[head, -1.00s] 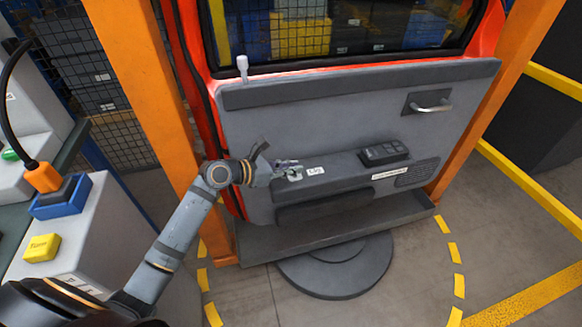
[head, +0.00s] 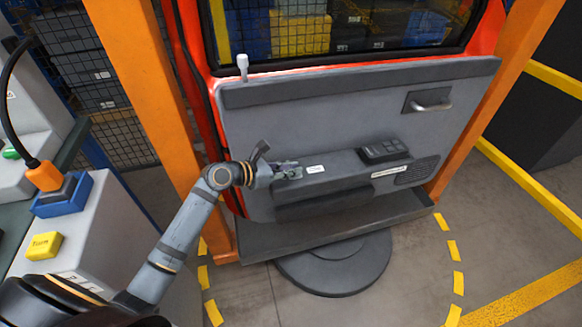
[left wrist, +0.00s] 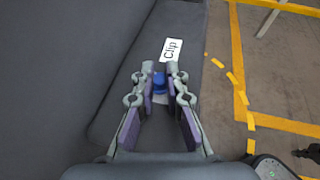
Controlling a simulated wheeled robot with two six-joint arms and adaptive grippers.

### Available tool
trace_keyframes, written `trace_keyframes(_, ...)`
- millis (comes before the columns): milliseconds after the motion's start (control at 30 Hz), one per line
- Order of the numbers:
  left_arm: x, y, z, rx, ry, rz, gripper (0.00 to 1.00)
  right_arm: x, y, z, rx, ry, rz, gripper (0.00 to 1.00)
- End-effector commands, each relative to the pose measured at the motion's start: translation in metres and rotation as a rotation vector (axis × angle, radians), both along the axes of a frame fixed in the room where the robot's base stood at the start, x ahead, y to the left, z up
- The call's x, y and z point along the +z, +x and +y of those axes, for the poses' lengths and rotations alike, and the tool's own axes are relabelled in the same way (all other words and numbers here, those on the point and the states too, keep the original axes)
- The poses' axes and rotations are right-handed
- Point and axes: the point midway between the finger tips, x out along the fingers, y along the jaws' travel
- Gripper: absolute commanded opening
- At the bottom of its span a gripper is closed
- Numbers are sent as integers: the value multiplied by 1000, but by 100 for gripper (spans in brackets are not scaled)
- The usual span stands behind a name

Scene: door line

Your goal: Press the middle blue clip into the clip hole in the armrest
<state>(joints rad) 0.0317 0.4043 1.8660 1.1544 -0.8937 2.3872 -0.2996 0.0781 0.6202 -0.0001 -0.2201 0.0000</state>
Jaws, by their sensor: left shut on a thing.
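The blue clip (left wrist: 159,83) sits between my left fingertips in the left wrist view, just below a white label reading "Clip" (left wrist: 172,48). My left gripper (left wrist: 159,88) is shut on the clip, fingers pointing down at the armrest. In the head view my left gripper (head: 292,171) is at the left end of the grey armrest (head: 345,176), left of the white label. The clip is too small to make out there. The clip hole is hidden, and I cannot tell how deep the clip sits. My right gripper is not in view.
The grey door panel (head: 300,120) stands in an orange frame (head: 145,90). A switch block (head: 383,151) and a speaker grille (head: 416,173) lie right of the label. A console with a yellow button (head: 43,246) is at the left. The floor at the right is clear.

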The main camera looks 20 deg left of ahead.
Motion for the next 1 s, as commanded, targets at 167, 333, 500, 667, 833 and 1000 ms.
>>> trace_keyframes(167,-5,-1,0,-1,1,6,0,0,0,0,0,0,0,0)
trace_keyframes(333,-5,-1,0,-1,1,5,0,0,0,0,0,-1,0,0)
trace_keyframes(500,-4,-1,0,-1,1,5,14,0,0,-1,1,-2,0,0)
trace_keyframes(667,-4,-1,0,-1,1,5,36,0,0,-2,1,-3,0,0)
trace_keyframes(833,-3,0,0,-1,0,2,38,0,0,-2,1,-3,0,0)
trace_keyframes(1000,0,0,0,-1,1,0,38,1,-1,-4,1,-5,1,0)
